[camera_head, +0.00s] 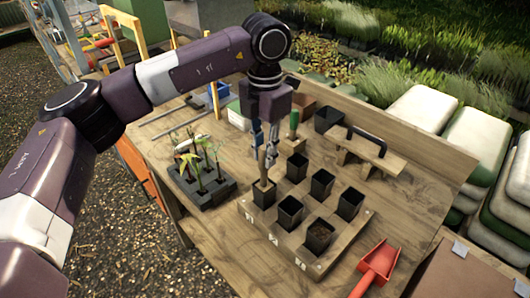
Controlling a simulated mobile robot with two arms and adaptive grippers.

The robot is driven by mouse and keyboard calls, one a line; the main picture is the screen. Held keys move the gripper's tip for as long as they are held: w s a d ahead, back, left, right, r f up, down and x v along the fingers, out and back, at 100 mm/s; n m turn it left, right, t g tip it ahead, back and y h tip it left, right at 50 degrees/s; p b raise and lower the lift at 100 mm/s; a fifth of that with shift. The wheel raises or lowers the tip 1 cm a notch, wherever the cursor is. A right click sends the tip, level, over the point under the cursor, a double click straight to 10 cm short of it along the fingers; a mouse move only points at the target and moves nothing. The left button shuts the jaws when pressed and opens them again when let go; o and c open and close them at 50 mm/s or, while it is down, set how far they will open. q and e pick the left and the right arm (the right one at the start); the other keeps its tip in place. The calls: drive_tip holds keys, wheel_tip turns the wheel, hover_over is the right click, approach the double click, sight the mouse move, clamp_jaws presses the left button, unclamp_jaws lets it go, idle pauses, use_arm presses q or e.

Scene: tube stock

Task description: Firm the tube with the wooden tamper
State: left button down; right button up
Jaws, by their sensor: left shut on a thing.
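My left gripper (268,142) points down over the wooden tube rack (284,238), shut on the wooden tamper (263,173). The tamper is a pale stick, roughly upright. Its lower end is at the mouth of the near-left black tube (263,196); I cannot tell whether it presses on soil inside. Several other black square tubes stand in the rack, such as the middle front tube (289,212). The front right tube (318,238) shows brown soil. My right gripper is not in view.
A black tray of seedlings (205,196) stands left of the rack. A red scoop (379,264) lies to the right. A green-handled tool (293,122) stands behind in a wooden block. A wooden board with a black handle (367,141) is at the back right.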

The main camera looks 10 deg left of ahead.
use_arm(q)
drive_tip(key=shift+r+p, duration=2.7)
drive_tip(key=shift+r, duration=2.4)
drive_tip(key=shift+f, duration=0.15)
